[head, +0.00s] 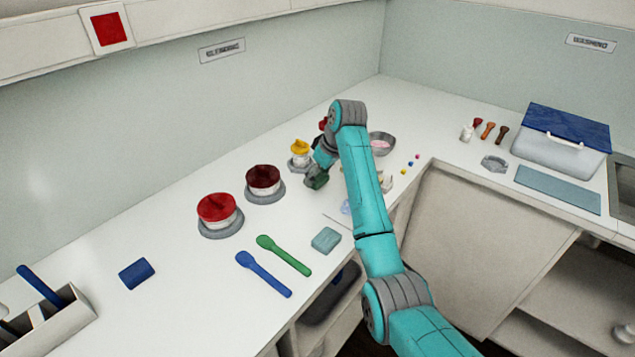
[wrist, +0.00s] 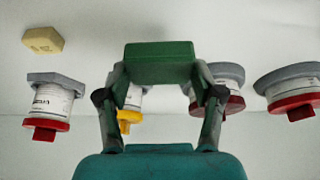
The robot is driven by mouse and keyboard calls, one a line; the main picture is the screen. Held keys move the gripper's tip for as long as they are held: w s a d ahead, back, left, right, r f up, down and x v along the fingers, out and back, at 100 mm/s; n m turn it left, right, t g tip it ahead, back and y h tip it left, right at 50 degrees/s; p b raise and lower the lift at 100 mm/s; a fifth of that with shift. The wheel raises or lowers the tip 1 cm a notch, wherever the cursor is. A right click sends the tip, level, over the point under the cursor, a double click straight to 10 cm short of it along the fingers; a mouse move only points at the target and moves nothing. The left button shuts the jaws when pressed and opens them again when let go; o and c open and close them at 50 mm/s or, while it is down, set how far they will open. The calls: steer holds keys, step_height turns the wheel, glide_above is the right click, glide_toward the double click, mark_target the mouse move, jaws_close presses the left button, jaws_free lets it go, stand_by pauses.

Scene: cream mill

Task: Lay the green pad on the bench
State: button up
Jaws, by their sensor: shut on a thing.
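The green pad (wrist: 160,62) is a dark green block between the fingertips of my gripper (wrist: 158,82) in the wrist view. My gripper is shut on it. In the head view the pad (head: 316,181) shows as a small dark green piece below my gripper (head: 319,170), in front of the yellow-topped jar. The white bench (head: 190,272) lies beneath; I cannot tell whether the pad touches it. My arm hides part of the bench behind and right of the gripper.
A yellow-topped jar (head: 300,153), a dark red-topped jar (head: 263,183) and a red-topped jar (head: 218,215) stand on grey bases along the bench. A green spoon (head: 284,256), a blue spoon (head: 263,274) and a teal block (head: 326,240) lie nearer. The bench's left middle is mostly clear.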

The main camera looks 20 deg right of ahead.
mark_target(320, 178)
steer(key=shift+f, duration=1.5)
steer(key=shift+f, duration=0.1)
steer(key=o, duration=0.8)
steer(key=v, duration=1.2)
steer(key=shift+r, duration=0.2)
